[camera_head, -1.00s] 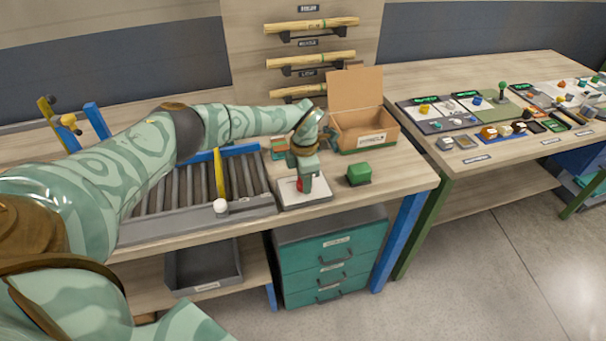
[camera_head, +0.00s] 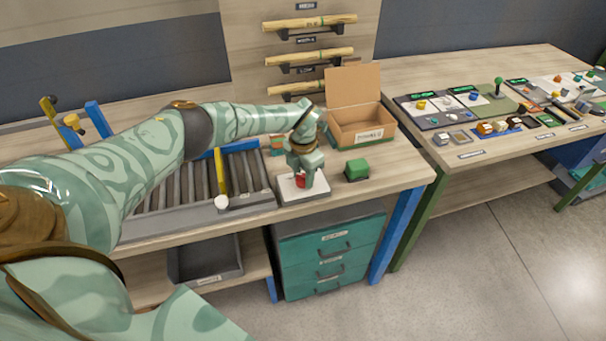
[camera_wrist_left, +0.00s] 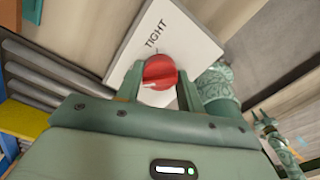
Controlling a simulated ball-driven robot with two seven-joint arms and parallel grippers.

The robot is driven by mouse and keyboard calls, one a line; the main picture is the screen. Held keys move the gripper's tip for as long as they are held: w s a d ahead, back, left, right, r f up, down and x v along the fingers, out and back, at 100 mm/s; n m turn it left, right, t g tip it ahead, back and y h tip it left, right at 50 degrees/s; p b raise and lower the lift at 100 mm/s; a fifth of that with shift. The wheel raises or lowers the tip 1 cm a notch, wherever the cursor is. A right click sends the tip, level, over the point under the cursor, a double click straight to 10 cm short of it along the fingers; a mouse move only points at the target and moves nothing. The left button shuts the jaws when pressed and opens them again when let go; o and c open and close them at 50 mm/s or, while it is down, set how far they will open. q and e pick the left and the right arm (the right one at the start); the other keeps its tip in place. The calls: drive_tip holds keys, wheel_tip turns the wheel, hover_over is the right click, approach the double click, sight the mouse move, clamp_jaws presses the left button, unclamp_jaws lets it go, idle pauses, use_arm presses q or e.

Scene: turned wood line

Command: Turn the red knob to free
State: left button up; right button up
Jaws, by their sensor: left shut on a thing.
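The red knob (camera_wrist_left: 160,71) sits on a white plate (camera_wrist_left: 190,38) lettered "TIGHT" in the left wrist view. A pale mark shows on the knob's near side. In the head view the knob (camera_head: 300,182) is partly hidden by my left gripper, and its plate (camera_head: 316,192) lies near the bench's front edge. My left gripper (camera_wrist_left: 158,88) is shut on the knob, with one finger on each side of it, and points down from above. No "free" lettering shows in either view.
A roller conveyor (camera_head: 165,196) with a yellow bar (camera_head: 221,170) lies to the left. Teal drawers (camera_head: 335,255) are below.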

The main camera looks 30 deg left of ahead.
sight(303, 175)
use_arm(q)
drive_tip(key=shift+r, duration=0.1)
drive_tip(key=o, duration=1)
wheel_tip(303, 175, up, 16)
drive_tip(key=p, duration=0.3)
drive_tip(key=shift+r, duration=0.1)
